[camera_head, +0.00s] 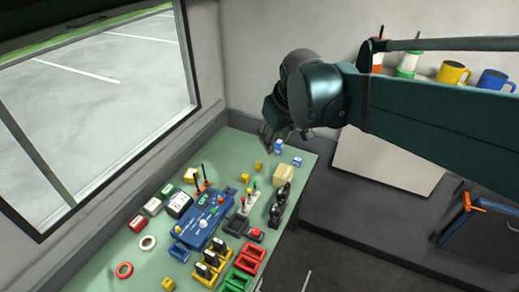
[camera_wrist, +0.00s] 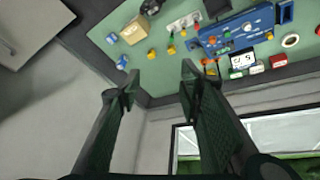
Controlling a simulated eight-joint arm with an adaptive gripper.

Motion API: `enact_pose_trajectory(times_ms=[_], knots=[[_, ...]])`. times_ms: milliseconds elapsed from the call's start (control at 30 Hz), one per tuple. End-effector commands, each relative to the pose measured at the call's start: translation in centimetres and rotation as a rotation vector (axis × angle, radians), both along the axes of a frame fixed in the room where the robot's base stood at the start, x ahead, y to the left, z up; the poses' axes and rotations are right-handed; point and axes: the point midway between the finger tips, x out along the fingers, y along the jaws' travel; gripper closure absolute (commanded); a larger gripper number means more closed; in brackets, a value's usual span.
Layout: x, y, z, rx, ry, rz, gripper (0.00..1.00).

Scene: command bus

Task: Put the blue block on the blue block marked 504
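Two small blue blocks with white on them stand at the far right corner of the green table. One blue block (camera_head: 279,146) is nearer the wall; the other blue block (camera_head: 297,161) is to its right and a little nearer. In the wrist view they show at the upper left, one block (camera_wrist: 122,62) below the other (camera_wrist: 111,38). Their markings are too small to read, so I cannot tell which is 504. My gripper (camera_head: 268,139) is above the table's far end, left of the blocks. In the wrist view my gripper (camera_wrist: 160,82) is open and empty.
The green table (camera_head: 145,265) also holds a cardboard box (camera_head: 283,175), several yellow blocks, a blue panel (camera_head: 203,220), black-and-yellow switches and red and green trays. Walls and a window (camera_head: 90,85) border the table. Mugs (camera_head: 453,73) stand on a shelf behind my arm.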

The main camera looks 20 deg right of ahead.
Motion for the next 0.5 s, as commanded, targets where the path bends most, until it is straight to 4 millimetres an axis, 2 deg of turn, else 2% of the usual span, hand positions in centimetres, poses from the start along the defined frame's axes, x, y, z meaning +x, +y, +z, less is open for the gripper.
enact_pose_trajectory(times_ms=[100, 500], knots=[[-2.2, 0.6, -0.3, 0.014, -0.023, -0.023, 0.64], [-8.7, 2.3, -2.0, 0.071, -0.102, -0.104, 0.64]])
